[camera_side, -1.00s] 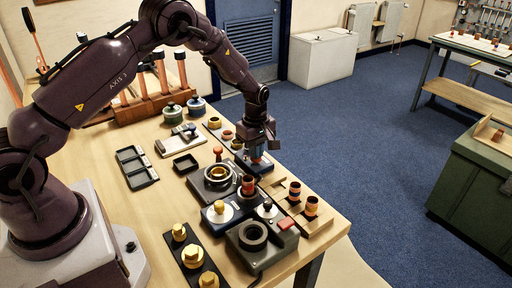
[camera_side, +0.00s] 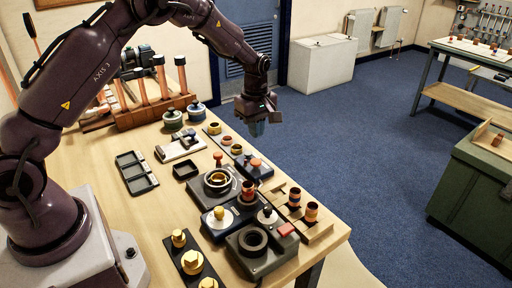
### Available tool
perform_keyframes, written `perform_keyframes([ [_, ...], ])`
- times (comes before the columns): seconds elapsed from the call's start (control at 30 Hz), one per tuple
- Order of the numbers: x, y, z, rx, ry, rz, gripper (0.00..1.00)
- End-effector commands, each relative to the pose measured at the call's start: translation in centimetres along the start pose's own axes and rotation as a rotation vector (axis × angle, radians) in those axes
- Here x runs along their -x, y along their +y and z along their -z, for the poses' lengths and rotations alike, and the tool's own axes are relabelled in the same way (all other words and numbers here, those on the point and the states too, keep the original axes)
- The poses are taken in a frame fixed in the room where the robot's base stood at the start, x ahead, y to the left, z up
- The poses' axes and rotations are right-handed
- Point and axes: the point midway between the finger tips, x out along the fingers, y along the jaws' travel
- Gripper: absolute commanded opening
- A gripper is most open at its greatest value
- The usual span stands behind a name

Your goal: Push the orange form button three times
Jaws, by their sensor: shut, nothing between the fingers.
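My gripper (camera_side: 257,130) is shut and empty, raised in the air near the far right edge of the bench. A small dark blue box (camera_side: 262,173) with an orange-red button (camera_side: 255,162) on top stands below and in front of it in the picture. The gripper is clear of this button, and nothing hides it. A flatter red button (camera_side: 285,229) sits on a grey block near the bench's front right corner. I cannot read labels on either.
A round grey fixture (camera_side: 216,182) with an orange-red knob (camera_side: 218,157) stands left of the blue box. A wooden rack (camera_side: 310,228) with copper pieces is at the right edge. Several yellow fittings are in front.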

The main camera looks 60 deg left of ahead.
Motion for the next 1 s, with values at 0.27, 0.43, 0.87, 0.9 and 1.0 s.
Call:
perform_keyframes([
  [0.27,3.7,0.1,0.0,-0.001,0.000,-0.001,0.00],
  [0.43,4.2,0.0,0.0,-0.001,0.000,0.000,0.00],
  [0.87,4.1,0.0,0.0,0.000,0.000,-0.001,0.00],
  [0.9,4.1,0.0,0.0,-0.001,0.000,-0.001,0.00],
  [1.0,4.1,0.1,0.0,-0.026,0.000,-0.001,0.00],
])
